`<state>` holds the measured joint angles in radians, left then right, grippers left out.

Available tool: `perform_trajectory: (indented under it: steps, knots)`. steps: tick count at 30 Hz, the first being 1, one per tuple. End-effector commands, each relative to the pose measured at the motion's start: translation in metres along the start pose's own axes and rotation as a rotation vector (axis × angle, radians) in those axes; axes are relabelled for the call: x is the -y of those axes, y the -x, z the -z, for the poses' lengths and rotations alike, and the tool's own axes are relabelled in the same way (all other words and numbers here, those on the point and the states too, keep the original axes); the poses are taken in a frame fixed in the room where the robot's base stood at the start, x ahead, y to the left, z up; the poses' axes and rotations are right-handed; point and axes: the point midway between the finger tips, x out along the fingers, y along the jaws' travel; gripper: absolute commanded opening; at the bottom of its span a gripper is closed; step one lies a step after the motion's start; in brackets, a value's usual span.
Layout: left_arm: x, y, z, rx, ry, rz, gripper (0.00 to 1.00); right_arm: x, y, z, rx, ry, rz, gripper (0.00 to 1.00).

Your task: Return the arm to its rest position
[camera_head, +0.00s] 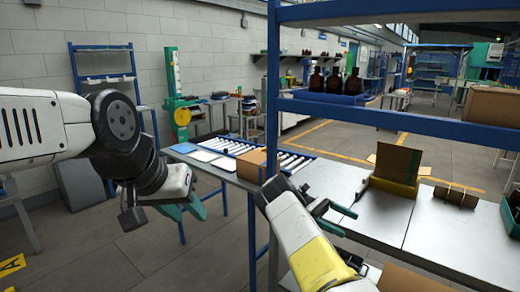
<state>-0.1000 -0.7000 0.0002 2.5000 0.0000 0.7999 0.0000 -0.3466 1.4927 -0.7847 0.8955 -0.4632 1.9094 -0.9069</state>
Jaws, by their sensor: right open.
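My left arm (60,125) comes in from the left edge, and its gripper (193,207) with teal fingers hangs over the floor, left of the workbench. I see nothing held in it, but its gap is unclear. My right arm (310,245) rises from the bottom edge, and its gripper (337,210) is open and empty beside the metal bench, with teal fingertips spread. Three amber bottles (334,81) with dark caps stand upright in a blue tray (345,98) on the shelf, well above and apart from both grippers.
A blue shelf frame (400,122) crosses the view, with its post (272,120) between my two grippers. The metal bench (440,230) holds a cardboard piece in a yellow holder (395,185). A roller conveyor (240,150) and cardboard box (252,166) lie behind.

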Motion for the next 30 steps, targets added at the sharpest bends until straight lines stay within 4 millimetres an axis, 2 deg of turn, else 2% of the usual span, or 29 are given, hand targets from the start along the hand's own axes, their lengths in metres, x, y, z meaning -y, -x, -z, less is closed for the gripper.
perform_trajectory:
  steps: [11,17,23,30]
  knots:
    - [0.0,0.0,0.0,0.0,0.0,0.0,0.36,-0.005,-0.021,-0.035,-0.209,-0.045,0.08,0.95]
    - [0.0,0.0,0.0,0.0,0.0,0.0,0.36,0.002,-0.038,-0.066,-0.425,-0.099,0.155,0.95]
    - [0.0,0.0,0.0,0.0,0.0,0.0,0.36,0.026,-0.048,-0.101,-0.71,-0.176,0.246,0.95]
    - [0.0,0.0,0.0,0.0,0.0,0.0,0.36,0.071,-0.046,-0.145,-1.038,-0.28,0.344,0.95]
